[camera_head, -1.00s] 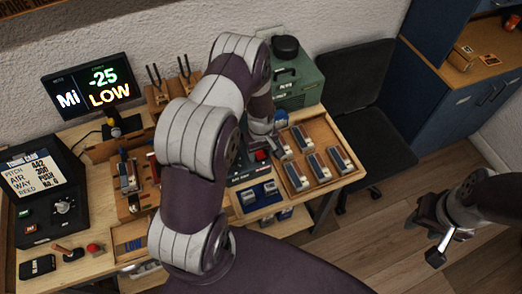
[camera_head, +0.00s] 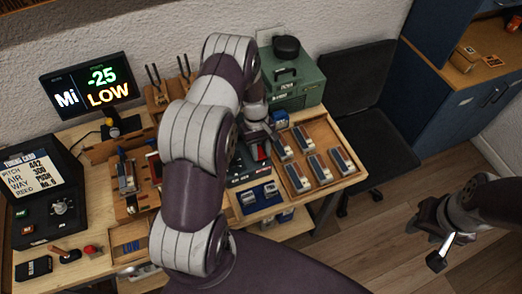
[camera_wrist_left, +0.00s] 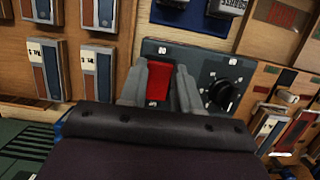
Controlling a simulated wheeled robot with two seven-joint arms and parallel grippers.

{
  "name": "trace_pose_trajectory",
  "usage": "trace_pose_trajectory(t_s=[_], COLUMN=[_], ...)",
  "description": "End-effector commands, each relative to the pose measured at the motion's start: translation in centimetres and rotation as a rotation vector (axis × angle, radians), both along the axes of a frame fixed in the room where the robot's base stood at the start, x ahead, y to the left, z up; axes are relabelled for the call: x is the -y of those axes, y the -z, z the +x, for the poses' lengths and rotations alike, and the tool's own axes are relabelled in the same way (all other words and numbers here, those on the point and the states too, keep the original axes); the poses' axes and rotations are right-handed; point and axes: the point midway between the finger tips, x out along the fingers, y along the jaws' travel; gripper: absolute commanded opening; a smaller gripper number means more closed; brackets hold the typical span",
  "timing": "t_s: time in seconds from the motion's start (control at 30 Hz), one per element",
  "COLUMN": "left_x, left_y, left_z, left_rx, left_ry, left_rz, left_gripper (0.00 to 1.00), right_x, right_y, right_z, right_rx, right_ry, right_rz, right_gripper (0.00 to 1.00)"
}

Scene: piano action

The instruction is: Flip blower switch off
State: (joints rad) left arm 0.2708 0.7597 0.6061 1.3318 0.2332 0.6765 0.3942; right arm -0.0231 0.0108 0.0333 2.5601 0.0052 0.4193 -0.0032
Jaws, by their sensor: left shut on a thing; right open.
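The red rocker switch (camera_wrist_left: 158,82) sits on a dark panel (camera_wrist_left: 195,58) in the left wrist view, with a black round knob (camera_wrist_left: 222,92) to its right. In the head view a bit of the red switch (camera_head: 261,151) shows below my left gripper (camera_head: 257,139). In the left wrist view my left gripper (camera_wrist_left: 160,78) has one grey finger on each side of the red switch and is shut on it. Which way the switch is tipped I cannot tell. My right gripper (camera_head: 437,238) is open and empty above the floor, right of the bench.
A wooden tray (camera_head: 325,152) of reed blocks lies right of the panel. A green case (camera_head: 293,82) stands behind it. A dark control box (camera_head: 42,195) stands at the left. A black chair (camera_head: 355,100) is beside the bench.

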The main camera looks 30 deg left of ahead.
Motion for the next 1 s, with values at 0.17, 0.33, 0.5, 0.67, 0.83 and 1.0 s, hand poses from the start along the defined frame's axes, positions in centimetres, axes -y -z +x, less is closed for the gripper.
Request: trace_pose_trajectory(t_s=[0.17,0.33,0.5,0.67,0.83,1.0], left_x=[-0.1,0.0,-0.3,-1.1,-2.0,-2.4], left_y=[-0.1,-0.1,-1.0,-4.5,-8.9,-12.4], left_z=[0.1,0.1,0.4,1.1,1.8,2.1], left_rx=[0.004,0.003,0.006,0.01,0.008,0.002], left_ry=[-0.001,0.0,0.0,-0.001,-0.001,-0.001], left_rz=[0.002,0.002,0.003,0.004,0.004,0.002], left_gripper=[0.57,0.57,0.57,0.57,0.57,0.57], right_x=[0.0,0.0,0.0,0.0,0.0,0.0], right_y=[0.0,0.0,0.6,2.0,3.2,0.8], right_z=[0.0,0.0,0.0,0.0,0.0,0.0], right_rx=[0.0,0.0,0.0,0.0,0.0,0.001], right_ry=[0.0,0.0,0.0,0.0,0.0,0.0], right_rz=[0.0,0.0,0.0,0.0,0.0,0.0], right_gripper=[0.43,0.43,0.43,0.43,0.43,0.43])
